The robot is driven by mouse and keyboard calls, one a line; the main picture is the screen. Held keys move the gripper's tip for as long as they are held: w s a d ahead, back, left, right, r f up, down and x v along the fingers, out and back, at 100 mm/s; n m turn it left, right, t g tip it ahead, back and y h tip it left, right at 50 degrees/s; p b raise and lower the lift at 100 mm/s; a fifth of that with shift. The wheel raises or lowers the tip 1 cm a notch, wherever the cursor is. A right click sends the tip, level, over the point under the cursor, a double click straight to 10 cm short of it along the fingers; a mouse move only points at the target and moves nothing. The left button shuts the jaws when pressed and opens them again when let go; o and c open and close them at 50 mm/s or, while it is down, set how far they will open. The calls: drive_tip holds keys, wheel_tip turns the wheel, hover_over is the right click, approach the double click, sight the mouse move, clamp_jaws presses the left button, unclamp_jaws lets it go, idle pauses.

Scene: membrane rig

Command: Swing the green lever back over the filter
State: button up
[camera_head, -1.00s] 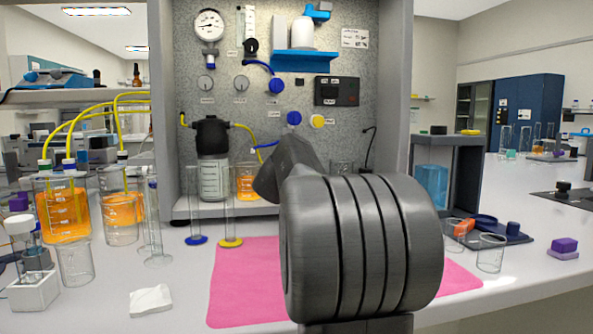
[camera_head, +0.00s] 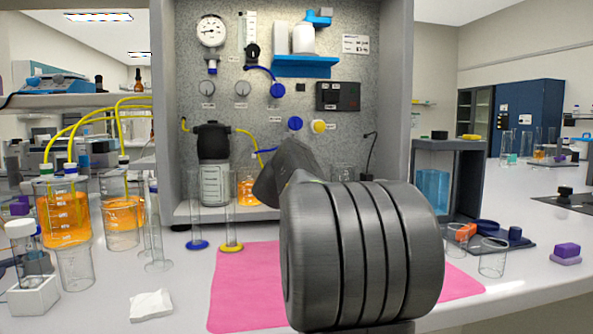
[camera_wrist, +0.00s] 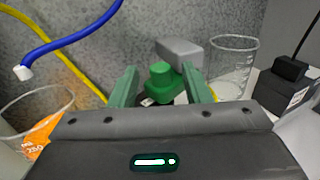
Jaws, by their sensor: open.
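In the wrist view a green knob-like piece (camera_wrist: 160,84), which looks like the green lever's end, stands between the two fingers of my gripper (camera_wrist: 159,69). The fingers are apart, one on each side of it, and I see no clear contact. A grey block (camera_wrist: 181,51) sits just behind the green piece. I cannot tell whether it belongs to the filter holder. The filter itself does not show clearly. In the head view my own arm hides the lever, the filter and my gripper.
A beaker (camera_wrist: 234,62) stands close to the right of the grey block, with a black plug-like box (camera_wrist: 283,85) beyond it. At left are a blue hose (camera_wrist: 75,38) and a beaker with orange liquid (camera_wrist: 40,120). A pink mat (camera_head: 245,285) covers the bench front.

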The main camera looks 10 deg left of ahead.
drive_tip(key=s+p, duration=0.1)
drive_tip(key=s, duration=1.3)
drive_tip(key=shift+w, duration=0.1)
drive_tip(key=shift+c, duration=0.4)
